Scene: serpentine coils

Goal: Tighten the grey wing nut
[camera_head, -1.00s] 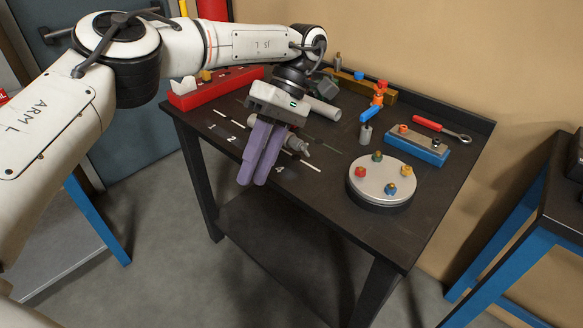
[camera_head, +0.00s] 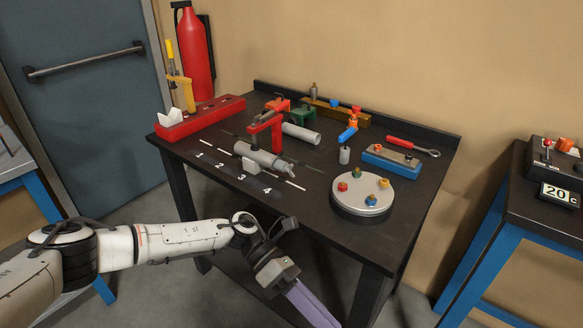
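I cannot surely pick out a grey wing nut. My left gripper (camera_head: 326,322), with purple fingers, is low in front of the table's front edge, apart from everything on top. Its fingertips reach the bottom border and their gap is unclear. My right gripper is not in view.
A round plate (camera_head: 347,200) with several coloured knobs sits near the front right. A red block (camera_head: 212,118), grey tube (camera_head: 301,133), blue block (camera_head: 391,165) and red-handled wrench (camera_head: 413,146) are on the table. A raised rim (camera_head: 350,110) runs along the back.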

